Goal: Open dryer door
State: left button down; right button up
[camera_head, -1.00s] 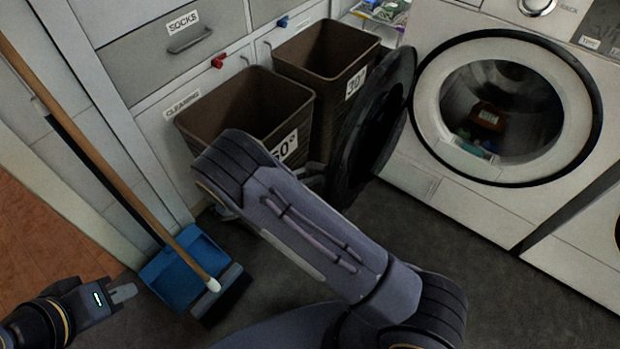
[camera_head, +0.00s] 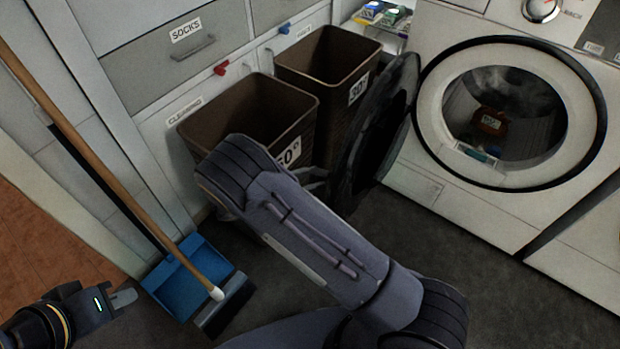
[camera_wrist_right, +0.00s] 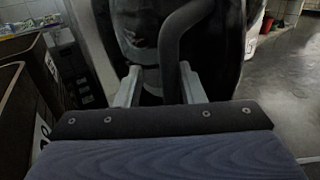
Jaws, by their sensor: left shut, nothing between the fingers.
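The white dryer (camera_head: 440,205) stands at the right in the head view, its round opening (camera_head: 505,115) showing a dark inside with small items. A dark round door (camera_head: 378,140) stands swung out to the left of that opening. My right gripper (camera_wrist_right: 160,70) is open in the right wrist view, its two fingers apart and facing the door's dark surface. A dark curved bar (camera_wrist_right: 172,45) runs between the fingers; I cannot tell whether they touch it. In the head view my right arm mostly hides this gripper. My left gripper (camera_head: 122,299) is shut and empty at the lower left.
Two brown baskets (camera_head: 325,60) stand left of the door, close to my right arm. A broom (camera_head: 130,195) and a blue dustpan (camera_head: 185,275) are near my left gripper. Grey floor (camera_head: 460,270) is clear in front of the dryer.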

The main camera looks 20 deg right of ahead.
jog(key=a, duration=0.8)
jog(key=shift+p, duration=0.4)
